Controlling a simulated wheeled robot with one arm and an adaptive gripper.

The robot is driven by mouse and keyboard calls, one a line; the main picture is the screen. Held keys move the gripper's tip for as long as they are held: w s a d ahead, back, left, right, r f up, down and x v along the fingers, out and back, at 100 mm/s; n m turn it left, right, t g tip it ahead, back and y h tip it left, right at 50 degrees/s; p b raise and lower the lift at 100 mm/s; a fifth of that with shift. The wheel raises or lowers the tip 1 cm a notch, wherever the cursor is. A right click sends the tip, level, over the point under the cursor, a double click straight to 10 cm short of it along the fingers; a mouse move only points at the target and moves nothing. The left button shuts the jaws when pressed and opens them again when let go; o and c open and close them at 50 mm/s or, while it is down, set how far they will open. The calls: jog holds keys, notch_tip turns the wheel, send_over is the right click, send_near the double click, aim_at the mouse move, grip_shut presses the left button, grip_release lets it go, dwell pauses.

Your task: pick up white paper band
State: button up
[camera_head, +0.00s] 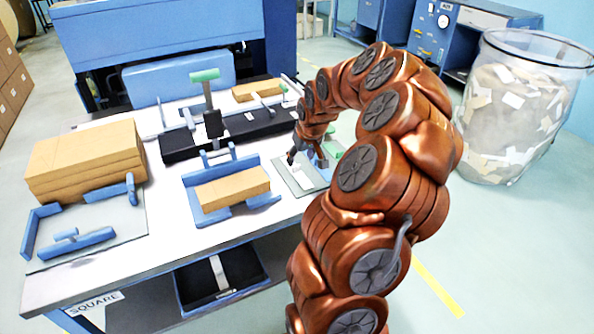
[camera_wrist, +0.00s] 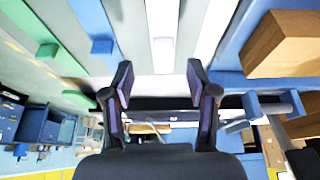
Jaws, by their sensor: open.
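A white paper band (camera_head: 300,172) lies on a grey plate (camera_head: 291,186) at the right part of the white table. In the wrist view a white strip (camera_wrist: 162,22), which looks like this band, runs up from between the fingers on the grey surface. My gripper (camera_head: 306,160) is just above the plate, fingers pointing down. Whether the fingers touch the band I cannot tell. My arm hides the plate's right side.
A blue holder with a brown stack (camera_head: 232,191) is left of the plate. A larger brown stack (camera_head: 87,158) stands at the table's left. A black tray (camera_head: 182,145) with a green-topped tool (camera_head: 205,76) lies behind. A clear bin (camera_head: 515,110) of paper scraps stands right.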

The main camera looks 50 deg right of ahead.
aim_at(295, 170)
jog(key=shift+p+x, duration=0.65)
jog(key=shift+x, duration=1.85)
jog(key=shift+s+a, duration=0.1)
jog(key=shift+a, duration=0.1)
jog(key=c, duration=0.9)
jog(key=shift+o, duration=0.2)
jog(key=shift+r, duration=0.1)
